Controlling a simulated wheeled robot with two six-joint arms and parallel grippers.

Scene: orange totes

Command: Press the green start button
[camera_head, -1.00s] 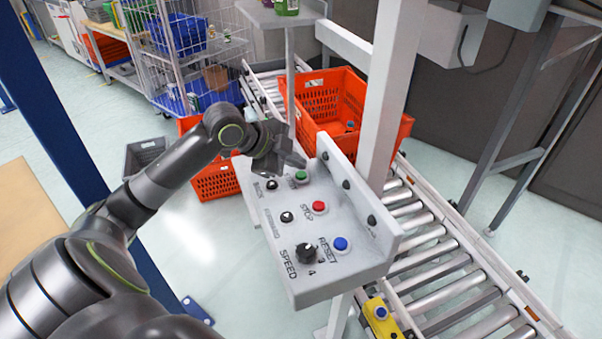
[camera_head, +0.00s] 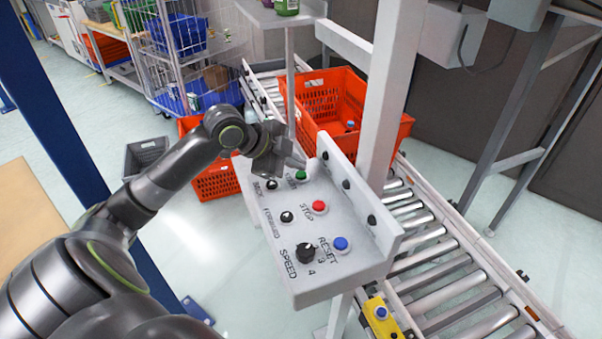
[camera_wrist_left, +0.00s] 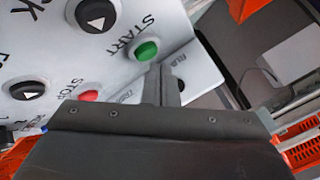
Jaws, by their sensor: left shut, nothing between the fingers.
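The green start button (camera_head: 301,175) is at the far end of the white control panel (camera_head: 290,243). It also shows in the left wrist view (camera_wrist_left: 147,50), with the word START beside it. My left gripper (camera_head: 297,163) is shut and empty, its tips by the green button in the head view. In the left wrist view the shut fingers (camera_wrist_left: 158,72) point at the button's lower right edge; I cannot tell whether they touch it. My right gripper is not in view.
The red stop button (camera_head: 319,206), blue reset button (camera_head: 341,243) and black speed knob (camera_head: 306,253) are on the same panel. A raised back plate (camera_head: 358,205) borders it. A white post (camera_head: 391,90) and roller conveyor (camera_head: 440,265) stand to the right. Orange totes (camera_head: 385,137) lie behind.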

